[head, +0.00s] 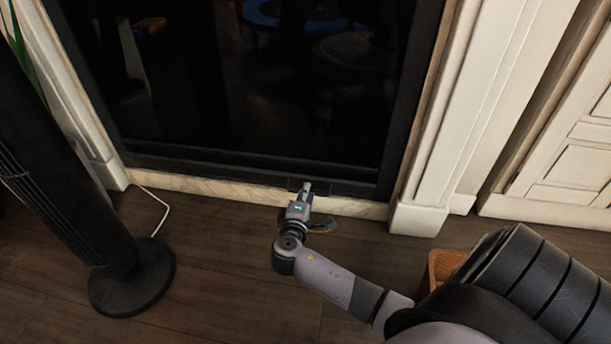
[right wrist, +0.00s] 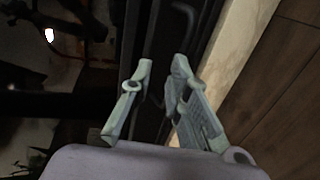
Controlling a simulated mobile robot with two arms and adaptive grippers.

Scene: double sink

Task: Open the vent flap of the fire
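The fire (head: 260,80) is a dark glass-fronted unit in a pale surround. A small dark vent flap (head: 345,187) appears low on its bottom frame, partly hidden behind my right gripper (head: 306,188). My right gripper is at the fire's bottom edge, reaching in from the lower right. In the right wrist view its two fingers (right wrist: 163,68) are apart, with dark frame bars and a thin curved dark piece (right wrist: 185,14) beyond and between them. I cannot tell whether the fingers touch the flap. My left gripper is out of view.
A black tower fan (head: 133,280) stands on the wooden floor at the left, with a white cable (head: 163,210) behind it. A pale pillar (head: 455,130) borders the fire at the right. An orange-brown basket (head: 440,266) is partly hidden by my body.

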